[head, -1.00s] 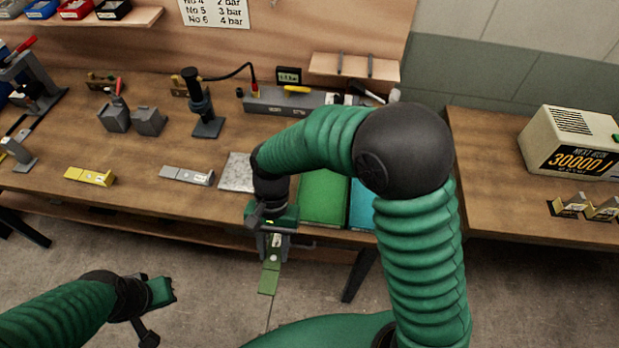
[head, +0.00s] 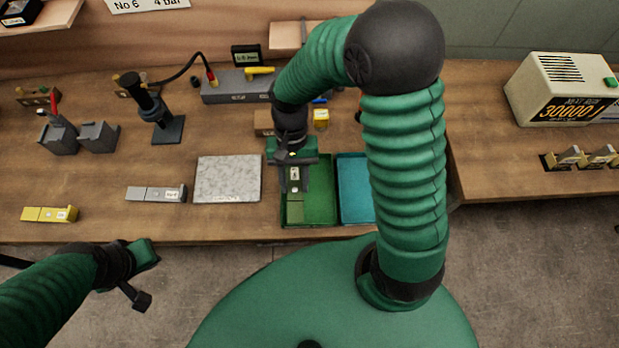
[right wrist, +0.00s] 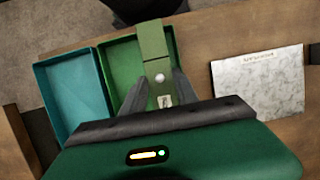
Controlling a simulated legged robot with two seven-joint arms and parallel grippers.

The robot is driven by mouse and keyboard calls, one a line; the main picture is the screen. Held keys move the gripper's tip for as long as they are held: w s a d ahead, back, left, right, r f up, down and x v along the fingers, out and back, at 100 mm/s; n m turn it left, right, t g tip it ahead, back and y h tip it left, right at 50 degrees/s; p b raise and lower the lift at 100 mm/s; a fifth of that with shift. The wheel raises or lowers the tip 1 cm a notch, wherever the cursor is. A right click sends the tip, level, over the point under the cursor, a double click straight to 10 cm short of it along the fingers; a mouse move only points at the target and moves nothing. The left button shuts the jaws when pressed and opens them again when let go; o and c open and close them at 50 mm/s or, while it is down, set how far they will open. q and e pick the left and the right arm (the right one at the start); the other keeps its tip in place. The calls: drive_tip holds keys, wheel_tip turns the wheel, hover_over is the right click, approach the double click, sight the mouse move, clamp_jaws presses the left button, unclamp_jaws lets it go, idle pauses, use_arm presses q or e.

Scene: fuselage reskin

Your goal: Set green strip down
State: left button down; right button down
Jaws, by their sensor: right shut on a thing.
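My right gripper (head: 294,185) is shut on the green strip (head: 295,208), holding it over the green tray (head: 322,207), towards the tray's left side. In the right wrist view the strip (right wrist: 151,42) sticks out between the two fingers (right wrist: 160,92) and lies across the right part of the green tray (right wrist: 118,62). The strip has a pale round spot and a small label near the fingers. I cannot tell whether it touches the tray floor. My left gripper (head: 146,270) is low at the left, off the bench's front edge; its fingers are unclear.
A teal tray (head: 355,190) adjoins the green tray on the right. A grey speckled plate (head: 228,179) lies to the left. A grey strip (head: 155,194) and a yellow strip (head: 48,214) lie further left. A grey bar (head: 238,86) and a small display (head: 246,55) stand behind.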

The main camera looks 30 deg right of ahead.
sight(309, 191)
drive_tip(key=d, duration=0.2)
drive_tip(key=d+f, duration=0.1)
drive_tip(key=d, duration=0.1)
drive_tip(key=shift+w, duration=0.25)
drive_tip(key=shift+d+f, duration=0.1)
drive_tip(key=shift+f, duration=0.1)
drive_tip(key=shift+a+x, duration=0.15)
drive_tip(key=shift+x, duration=0.45)
drive_tip(key=shift+a+x, duration=0.15)
drive_tip(key=shift+x, duration=0.5)
drive_tip(key=shift+a+f, duration=0.1)
drive_tip(key=shift+w, duration=0.1)
drive_tip(key=c, duration=1.4)
unclamp_jaws()
drive_tip(key=shift+d+f, duration=0.2)
drive_tip(key=shift+d, duration=0.15)
drive_tip(key=o, duration=0.5)
drive_tip(key=shift+d, duration=0.2)
drive_tip(key=shift+c, duration=0.2)
use_arm(q)
drive_tip(key=shift+w+a+r, duration=0.1)
drive_tip(key=shift+w+a, duration=0.05)
drive_tip(key=shift+w, duration=0.25)
use_arm(e)
drive_tip(key=shift+a, duration=0.1)
use_arm(q)
drive_tip(key=shift+a, duration=0.1)
use_arm(e)
drive_tip(key=shift+a, duration=0.1)
